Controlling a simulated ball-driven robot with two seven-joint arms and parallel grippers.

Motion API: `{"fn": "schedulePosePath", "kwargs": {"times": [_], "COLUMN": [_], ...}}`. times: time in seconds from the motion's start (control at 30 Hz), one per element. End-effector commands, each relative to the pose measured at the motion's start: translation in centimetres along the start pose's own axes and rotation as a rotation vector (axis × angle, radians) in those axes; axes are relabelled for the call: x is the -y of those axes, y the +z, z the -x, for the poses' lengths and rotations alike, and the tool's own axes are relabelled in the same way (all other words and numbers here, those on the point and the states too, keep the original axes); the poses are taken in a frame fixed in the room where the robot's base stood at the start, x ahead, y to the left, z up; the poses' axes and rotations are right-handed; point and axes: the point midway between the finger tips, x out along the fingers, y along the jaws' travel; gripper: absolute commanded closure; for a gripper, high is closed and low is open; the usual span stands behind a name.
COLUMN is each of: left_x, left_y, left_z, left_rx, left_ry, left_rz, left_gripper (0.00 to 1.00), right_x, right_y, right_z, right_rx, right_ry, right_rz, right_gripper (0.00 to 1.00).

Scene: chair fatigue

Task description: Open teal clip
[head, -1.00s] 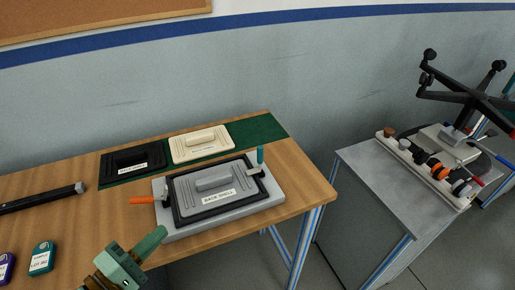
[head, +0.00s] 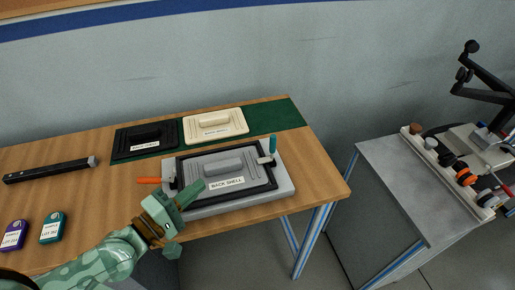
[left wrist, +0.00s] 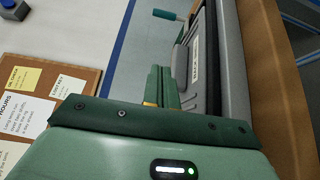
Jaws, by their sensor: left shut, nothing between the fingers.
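The teal clip (head: 272,145) stands upright at the right end of the grey fixture (head: 285,187); its teal handle (left wrist: 165,15) also shows at the top of the left wrist view. The fixture holds a grey panel labelled back shell (head: 205,168) in a black frame. An orange-handled clip (head: 149,180) sits at the fixture's left end, its handle pointing left. My left gripper (head: 196,190) is shut and empty, at the front left of the fixture, well to the left of the teal clip. Whether it touches the fixture is unclear. My right gripper is not in view.
A black shell (head: 138,142) and a cream shell (head: 214,125) lie on a green mat (head: 286,116) behind the fixture. A black bar (head: 50,170) and two small tags (head: 52,228) lie at left. A grey table (head: 400,190) stands right, across a gap.

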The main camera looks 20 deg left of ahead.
Motion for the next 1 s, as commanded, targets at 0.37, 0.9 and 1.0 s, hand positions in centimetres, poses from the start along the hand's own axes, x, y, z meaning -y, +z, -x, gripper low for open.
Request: {"fn": "schedulePosePath", "kwargs": {"times": [0.37, 0.9, 1.0], "left_x": [-0.3, -0.2, -0.1], "left_y": [0.0, 2.2, 2.7], "left_z": [-8.6, -17.6, -18.0], "left_rx": [-0.001, 0.003, 0.003], "left_ry": [0.007, 0.004, 0.002], "left_rz": [0.002, 0.002, 0.001], "left_gripper": [1.0, 1.0, 1.0], "right_x": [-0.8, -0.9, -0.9], "right_y": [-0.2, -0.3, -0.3], "right_z": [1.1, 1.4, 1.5], "right_rx": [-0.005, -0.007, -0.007], "right_ry": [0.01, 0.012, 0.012], "right_rz": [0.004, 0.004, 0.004], "right_gripper": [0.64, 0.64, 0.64]}}
